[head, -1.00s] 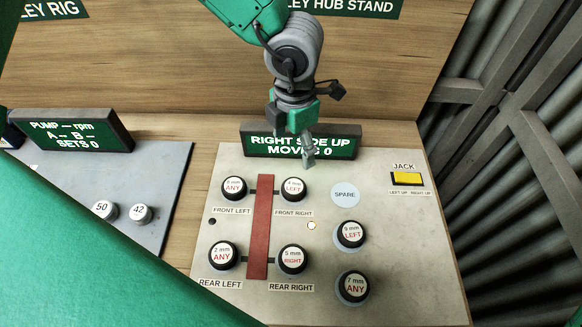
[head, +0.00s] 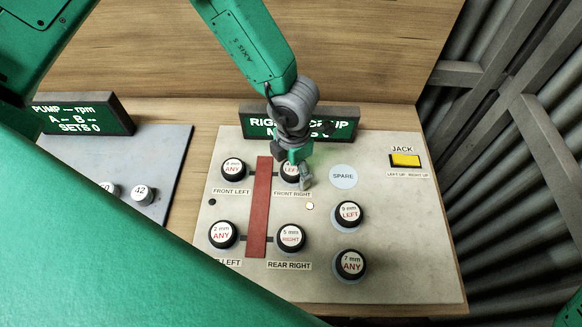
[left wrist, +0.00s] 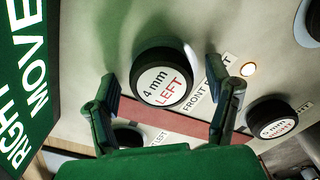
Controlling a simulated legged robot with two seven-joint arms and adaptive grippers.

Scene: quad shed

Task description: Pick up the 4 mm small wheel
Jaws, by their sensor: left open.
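The 4 mm small wheel (left wrist: 161,86) is a black-rimmed disc with a white top reading "4 mm LEFT". In the head view the wheel (head: 289,170) sits at the front right spot, partly hidden by my left gripper (head: 299,182). In the left wrist view my left gripper (left wrist: 164,112) is open, one finger to each side of the wheel, with visible gaps. The wheel is not held. Whether the fingertips reach down to its height I cannot tell. My right gripper is not in view.
A red bar (head: 262,200) runs just left of the wheel. The 5 mm wheel (head: 290,238) stands at rear right. An empty SPARE disc (head: 343,177) lies to the right. The sign (head: 344,129) stands close behind. More wheels stand left and right on the board.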

